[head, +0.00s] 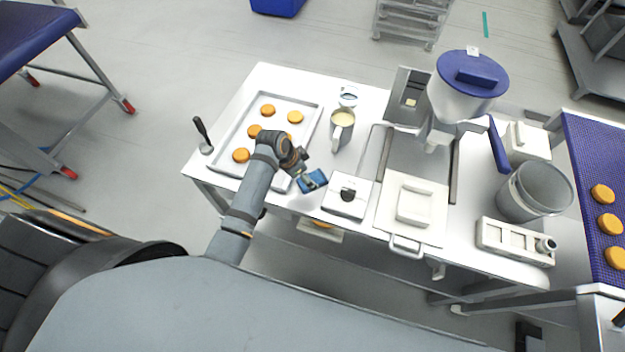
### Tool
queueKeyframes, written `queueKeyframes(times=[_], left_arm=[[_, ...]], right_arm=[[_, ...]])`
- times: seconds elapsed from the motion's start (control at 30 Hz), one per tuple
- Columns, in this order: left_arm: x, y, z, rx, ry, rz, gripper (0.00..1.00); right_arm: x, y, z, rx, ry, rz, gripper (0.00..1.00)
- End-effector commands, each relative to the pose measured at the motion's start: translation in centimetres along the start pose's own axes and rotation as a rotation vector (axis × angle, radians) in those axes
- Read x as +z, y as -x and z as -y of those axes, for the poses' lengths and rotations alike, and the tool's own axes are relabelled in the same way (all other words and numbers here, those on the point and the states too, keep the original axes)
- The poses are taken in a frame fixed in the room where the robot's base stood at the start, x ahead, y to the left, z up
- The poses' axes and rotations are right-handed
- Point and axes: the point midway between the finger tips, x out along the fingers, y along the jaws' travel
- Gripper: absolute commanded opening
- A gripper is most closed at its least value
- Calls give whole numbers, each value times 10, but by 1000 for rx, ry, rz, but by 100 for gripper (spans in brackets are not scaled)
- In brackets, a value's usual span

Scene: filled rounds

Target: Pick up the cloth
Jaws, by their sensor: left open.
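A small blue cloth (312,181) lies on the white table near its front edge, right of the tray's front corner. My left gripper (300,174) is open and reaches down over the table at the cloth's left side. Its fingertips are close to the cloth, and I cannot tell whether they touch it. Part of the cloth may be hidden by the gripper. My right gripper is out of view.
A tray (313,125) with several orange-brown rounds lies left and behind. A jug (341,130) stands behind the cloth. A white box (346,197) sits just right of it.

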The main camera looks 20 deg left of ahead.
Motion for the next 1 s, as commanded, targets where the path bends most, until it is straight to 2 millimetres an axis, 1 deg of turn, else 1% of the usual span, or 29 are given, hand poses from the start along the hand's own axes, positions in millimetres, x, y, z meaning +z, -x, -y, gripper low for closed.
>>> queueKeyframes(times=[0.07,0.2,0.3,0.37,1.0], left_arm=[[0,-6,0,3,2,2,83],[1,-28,2,4,2,3,83],[2,-44,3,2,2,2,83],[2,-49,3,1,2,1,83],[4,-54,3,1,2,2,83]], right_arm=[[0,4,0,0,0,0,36],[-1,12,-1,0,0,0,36],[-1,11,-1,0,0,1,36],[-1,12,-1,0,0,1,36],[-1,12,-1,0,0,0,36]])
